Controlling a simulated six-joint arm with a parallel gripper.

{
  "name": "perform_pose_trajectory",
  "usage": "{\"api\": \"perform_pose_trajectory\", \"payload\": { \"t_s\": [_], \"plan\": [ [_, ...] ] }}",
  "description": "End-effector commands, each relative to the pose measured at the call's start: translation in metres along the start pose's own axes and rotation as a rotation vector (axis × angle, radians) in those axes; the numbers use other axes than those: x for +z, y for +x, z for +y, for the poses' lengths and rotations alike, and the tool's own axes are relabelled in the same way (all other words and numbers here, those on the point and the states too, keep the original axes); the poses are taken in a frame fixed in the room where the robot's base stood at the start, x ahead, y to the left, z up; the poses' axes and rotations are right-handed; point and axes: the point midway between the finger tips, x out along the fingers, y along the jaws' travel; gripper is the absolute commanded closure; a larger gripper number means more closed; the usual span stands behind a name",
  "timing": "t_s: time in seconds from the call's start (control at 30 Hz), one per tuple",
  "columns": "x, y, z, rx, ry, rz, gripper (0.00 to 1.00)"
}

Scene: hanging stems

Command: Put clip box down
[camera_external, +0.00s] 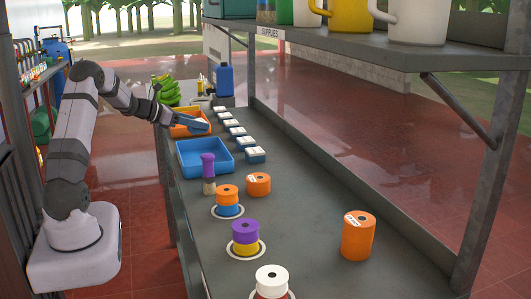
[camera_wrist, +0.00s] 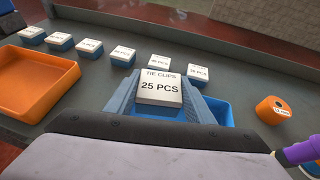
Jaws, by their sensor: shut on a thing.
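My gripper (camera_wrist: 160,104) is shut on a clip box (camera_wrist: 160,87), with its blue fingers on either side of it. The held box has a white lid reading "TIE CLIPS 25 PCS". In the external view my gripper (camera_external: 194,124) is by the orange tray (camera_external: 178,137), just beyond the blue tray (camera_external: 222,165). In the wrist view the orange tray (camera_wrist: 42,108) is at the left and part of the blue tray (camera_wrist: 219,110) shows behind the right finger. The box's underside is hidden, and I cannot tell its height above the bench.
Several similar clip boxes (camera_external: 238,132) stand in a row along the bench, right of the trays. An orange spool (camera_external: 258,184), a purple-topped object (camera_external: 208,167) and stacked spools (camera_external: 245,236) stand nearer the camera. Green bananas (camera_external: 170,92) and a blue canister (camera_external: 225,80) are behind.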

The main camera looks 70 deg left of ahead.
Motion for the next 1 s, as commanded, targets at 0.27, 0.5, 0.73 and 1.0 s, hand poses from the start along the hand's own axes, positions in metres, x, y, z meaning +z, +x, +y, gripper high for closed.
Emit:
{"api": "perform_pose_trajectory", "payload": {
  "t_s": [0.27, 0.5, 0.73, 1.0],
  "plan": [
    [0.004, -0.003, -0.04, -0.149, 0.061, 0.0, 0.74],
    [0.004, -0.002, -0.047, -0.163, 0.065, 0.0, 0.74],
    [-0.024, 0.009, -0.046, -0.162, 0.062, 0.002, 0.74],
    [-0.05, 0.02, -0.046, -0.161, 0.065, 0.0, 0.74]
  ]
}}
